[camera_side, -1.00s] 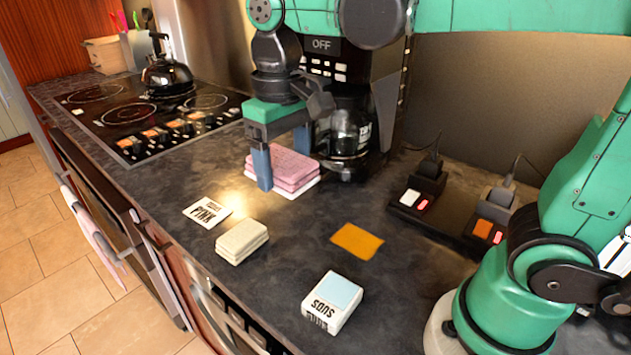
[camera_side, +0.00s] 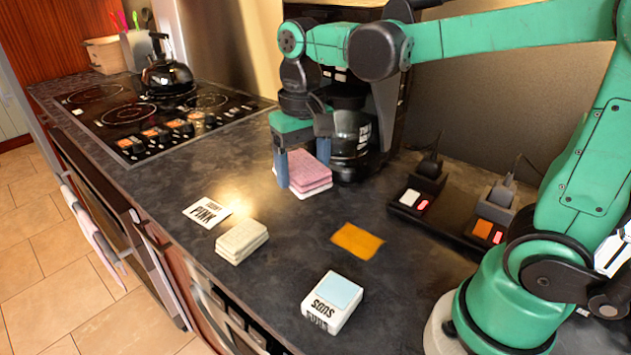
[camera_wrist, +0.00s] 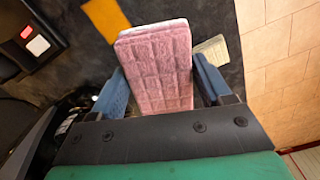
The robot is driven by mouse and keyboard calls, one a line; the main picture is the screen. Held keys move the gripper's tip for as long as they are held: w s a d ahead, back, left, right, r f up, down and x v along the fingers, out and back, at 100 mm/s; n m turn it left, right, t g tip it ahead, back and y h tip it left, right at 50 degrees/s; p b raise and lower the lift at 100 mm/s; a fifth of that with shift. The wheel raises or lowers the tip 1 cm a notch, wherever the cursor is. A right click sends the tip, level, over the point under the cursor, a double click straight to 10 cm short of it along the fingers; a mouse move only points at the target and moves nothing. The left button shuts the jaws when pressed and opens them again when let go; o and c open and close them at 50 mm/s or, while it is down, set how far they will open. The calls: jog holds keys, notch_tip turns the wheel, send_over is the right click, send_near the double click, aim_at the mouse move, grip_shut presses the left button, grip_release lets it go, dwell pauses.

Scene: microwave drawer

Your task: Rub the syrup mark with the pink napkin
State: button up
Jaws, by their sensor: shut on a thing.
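The pink napkin (camera_side: 308,168) is a folded, quilted stack with a white bottom layer, near the coffee maker. My gripper (camera_side: 302,170) is shut on it, one finger on each side. In the wrist view the pink napkin (camera_wrist: 160,65) stands between the two blue fingers of my gripper (camera_wrist: 165,85). I cannot tell whether it touches the counter. The syrup mark (camera_side: 358,240) looks like a flat amber patch on the dark counter, apart from the napkin and nearer the side camera. The syrup mark (camera_wrist: 106,18) also shows at the top of the wrist view.
A coffee maker (camera_side: 352,140) stands close behind my gripper. A cream folded cloth (camera_side: 242,240), a card marked PINK (camera_side: 207,211) and a SUDS box (camera_side: 332,302) lie on the counter. Switch units (camera_side: 420,195) stand at right. Counter between napkin and mark is clear.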

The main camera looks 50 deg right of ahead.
aim_at(340, 231)
jog(key=shift+s+d+f+m, duration=0.3)
jog(key=shift+d+f+m, duration=0.85)
jog(key=shift+f, duration=1.3)
jog(key=shift+s+d+f+m, duration=0.35)
jog(key=shift+d+f+m, duration=0.35)
jog(key=shift+d+f, duration=1.3)
jog(key=shift+s+d+f+m, duration=0.3)
jog(key=shift+d+f+m, duration=0.6)
jog(key=shift+f, duration=2.05)
jog(key=shift+s+a+f, duration=0.1)
jog(key=shift+s+f, duration=0.05)
jog(key=shift+s, duration=0.05)
jog(key=shift+c, duration=0.5)
jog(key=shift+s+f, duration=0.2)
jog(key=shift+s, duration=0.2)
jog(key=shift+s+d+r, duration=0.1)
jog(key=shift+s+d, duration=0.05)
jog(key=shift+s, duration=1.3)
jog(key=shift+s+d+r, duration=0.1)
jog(key=shift+s, duration=1.3)
jog(key=shift+w+f, duration=0.15)
jog(key=shift+w, duration=0.2)
jog(key=shift+w+a, duration=0.1)
jog(key=shift+w, duration=0.15)
jog(key=shift+c, duration=0.6)
jog(key=shift+w+a, duration=0.15)
jog(key=shift+w, duration=2.8)
notch_tip(340, 231, up, 8)
jog(key=shift+s, duration=0.15)
